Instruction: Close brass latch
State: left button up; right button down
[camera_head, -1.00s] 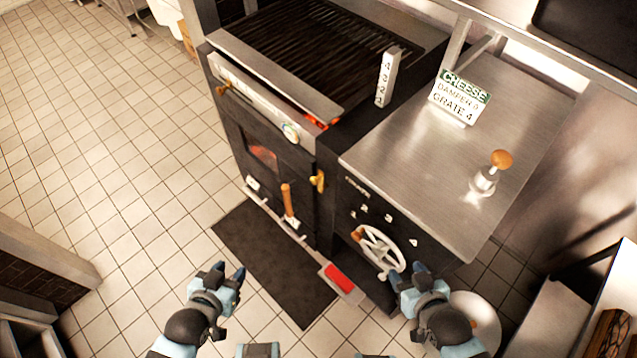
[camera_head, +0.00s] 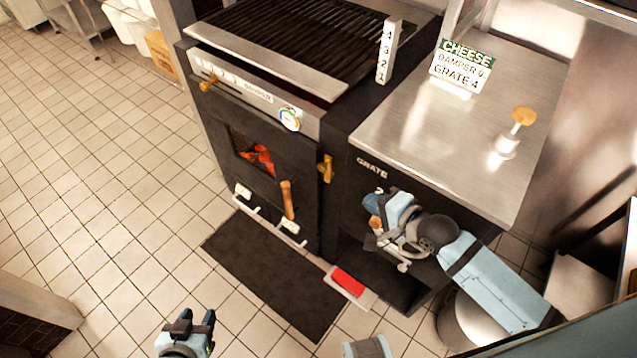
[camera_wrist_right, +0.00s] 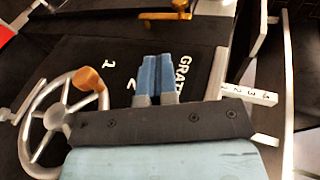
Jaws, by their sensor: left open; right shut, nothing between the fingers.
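The brass latch (camera_head: 326,168) is on the front of the black oven, at the right edge of the firebox door (camera_head: 275,185). It also shows at the top of the right wrist view (camera_wrist_right: 180,16). The door looks flush with the oven front, with embers glowing behind its window. My right gripper (camera_head: 371,208) is shut and empty, in front of the grate panel, right of and below the latch and apart from it. Its blue fingertips (camera_wrist_right: 158,68) point toward the latch side. My left gripper (camera_head: 197,318) is open and empty, low over the floor tiles, far from the latch.
The grate handwheel (camera_wrist_right: 58,118) with its wooden knob (camera_wrist_right: 90,79) is close beside my right gripper, which partly hides it in the head view. A wooden door handle (camera_head: 287,200) stands out left of the latch. A red pedal (camera_head: 348,281) sits below. The left floor is clear.

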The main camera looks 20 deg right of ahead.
dwell(0.3)
jog(key=r+x, duration=0.2)
jog(key=x, duration=1.1)
jog(key=shift+w+a, duration=0.25)
jog(key=shift+w, duration=0.25)
